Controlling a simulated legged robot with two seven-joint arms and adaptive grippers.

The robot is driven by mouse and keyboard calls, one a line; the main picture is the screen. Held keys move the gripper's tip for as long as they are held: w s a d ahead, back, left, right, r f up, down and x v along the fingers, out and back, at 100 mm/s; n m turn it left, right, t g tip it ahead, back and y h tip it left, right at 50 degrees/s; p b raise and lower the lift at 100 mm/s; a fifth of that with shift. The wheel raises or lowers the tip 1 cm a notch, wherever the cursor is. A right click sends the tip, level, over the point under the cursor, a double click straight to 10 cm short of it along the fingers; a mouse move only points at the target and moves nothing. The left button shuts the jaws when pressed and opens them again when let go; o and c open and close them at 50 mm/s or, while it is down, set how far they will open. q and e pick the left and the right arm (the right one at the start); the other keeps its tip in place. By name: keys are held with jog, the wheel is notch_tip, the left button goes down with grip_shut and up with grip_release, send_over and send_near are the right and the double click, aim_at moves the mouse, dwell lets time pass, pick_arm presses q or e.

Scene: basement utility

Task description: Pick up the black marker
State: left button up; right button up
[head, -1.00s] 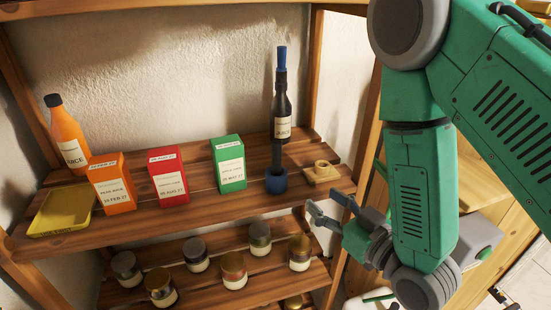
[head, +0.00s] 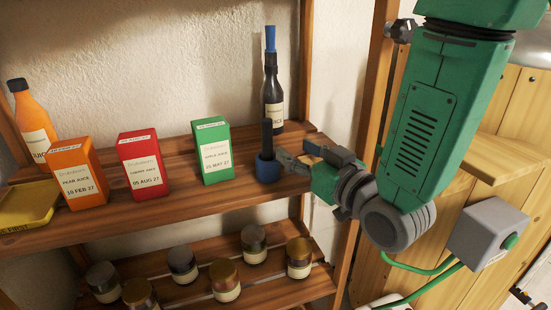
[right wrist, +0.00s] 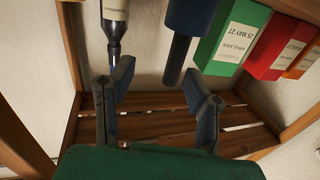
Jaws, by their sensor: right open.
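The black marker (head: 267,135) stands upright on the upper shelf, its dark shaft rising from a thick blue base (head: 266,169). It also shows in the right wrist view (right wrist: 178,62), appearing upside down there. My right gripper (head: 287,160) is just right of the marker, low over the shelf. In the right wrist view my open fingers (right wrist: 156,82) are apart, with the dark shaft's end between or just beyond the tips, closer to the right-hand finger. I cannot tell whether either finger touches it. My left gripper is not in view.
A dark bottle (head: 272,100) with a blue top stands close behind the marker. Green (head: 212,152), red (head: 145,165) and orange (head: 76,172) cartons, an orange bottle (head: 33,125) and a yellow tray (head: 28,206) are leftward. Several jars fill the lower shelf. A wooden post (head: 372,90) stands right.

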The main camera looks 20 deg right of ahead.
aim_at(269, 143)
jog(key=w+a, duration=0.1)
jog(key=a, duration=0.1)
jog(key=w+a, duration=0.2)
jog(key=shift+a+r, duration=0.15)
jog(key=w, duration=0.3)
jog(key=shift+d+f, duration=0.2)
jog(key=shift+d, duration=0.35)
jog(key=shift+a, duration=0.25)
jog(key=c, duration=0.7)
jog(key=shift+a+r, duration=0.1)
jog(key=shift+a, duration=0.25)
grip_shut()
jog(key=shift+a, duration=0.25)
jog(key=shift+d, duration=0.1)
